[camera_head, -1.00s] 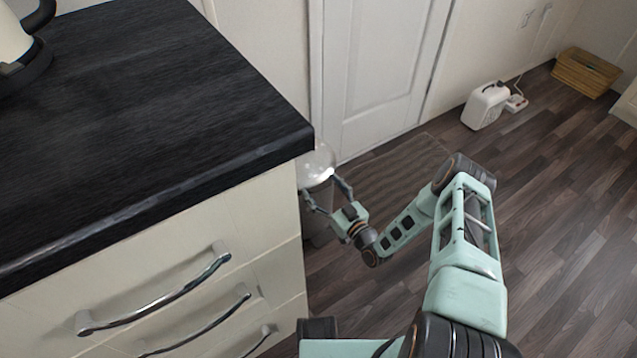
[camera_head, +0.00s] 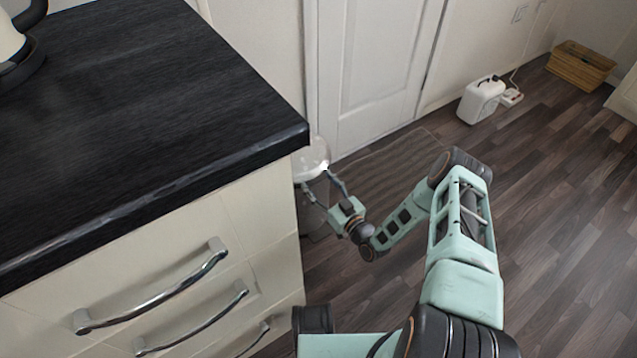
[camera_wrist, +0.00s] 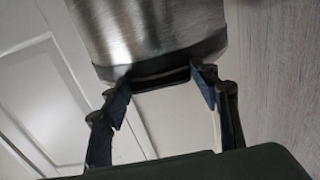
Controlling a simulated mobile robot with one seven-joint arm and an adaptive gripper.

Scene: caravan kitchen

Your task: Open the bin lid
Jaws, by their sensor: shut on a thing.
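The bin stands just past the counter's corner, and its shiny rounded lid (camera_head: 313,158) shows in the head view. The counter hides part of the bin on the left. In the wrist view the brushed-metal bin (camera_wrist: 150,28) fills the top, with a dark band (camera_wrist: 215,45) along its edge. My gripper (camera_head: 318,187) reaches the bin's near side just below the shiny dome. In the wrist view my gripper (camera_wrist: 162,80) has its two fingertips on either side of a dark tab at the band, shut on that edge of the lid. The exact contact is partly hidden.
A black countertop (camera_head: 150,110) over cream drawers with metal handles (camera_head: 165,295) stands close on the left. A white door (camera_head: 370,70) is behind the bin.

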